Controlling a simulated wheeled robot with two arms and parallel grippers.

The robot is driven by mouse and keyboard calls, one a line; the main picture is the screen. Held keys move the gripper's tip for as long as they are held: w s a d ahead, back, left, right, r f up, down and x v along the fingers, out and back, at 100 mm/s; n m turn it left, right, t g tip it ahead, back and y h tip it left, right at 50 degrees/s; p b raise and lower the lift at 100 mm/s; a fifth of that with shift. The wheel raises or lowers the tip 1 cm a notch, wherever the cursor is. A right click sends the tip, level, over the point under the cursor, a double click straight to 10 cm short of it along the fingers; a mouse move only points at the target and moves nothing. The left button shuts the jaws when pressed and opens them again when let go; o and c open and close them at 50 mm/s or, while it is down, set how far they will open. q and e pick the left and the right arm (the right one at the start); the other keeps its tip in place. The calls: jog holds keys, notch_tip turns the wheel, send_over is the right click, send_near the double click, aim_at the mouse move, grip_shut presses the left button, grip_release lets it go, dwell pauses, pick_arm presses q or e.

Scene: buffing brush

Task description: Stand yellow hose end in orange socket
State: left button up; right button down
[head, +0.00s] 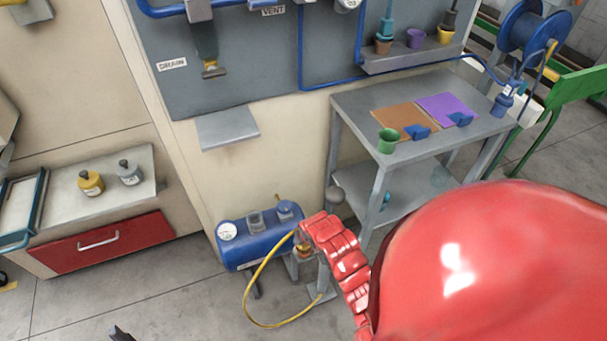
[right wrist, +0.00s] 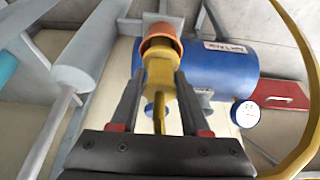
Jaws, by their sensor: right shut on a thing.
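In the right wrist view, my right gripper (right wrist: 160,85) is shut on the yellow hose end (right wrist: 160,68), one finger on each side. The orange socket (right wrist: 160,33) is straight beyond the hose end, on a grey bracket. The far tip of the hose end overlaps the socket's rim in this view; I cannot tell whether it is inside. In the head view, the yellow hose (head: 257,277) loops down from my right gripper, whose fingers are mostly hidden by my red wrist. A dark tip at the bottom left edge looks like my left gripper (head: 121,334); its jaws are cut off.
A blue tank (head: 250,240) with a gauge (head: 227,231) stands close beside the socket. A red drawer (head: 105,243) is at the left.

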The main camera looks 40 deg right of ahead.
jog(key=shift+c, duration=1.5)
grip_release()
jog(key=shift+s+r, duration=0.1)
jog(key=p+v, duration=0.4)
jog(key=v, duration=1.3)
jog(key=shift+r, duration=0.2)
jog(key=shift+f, duration=0.1)
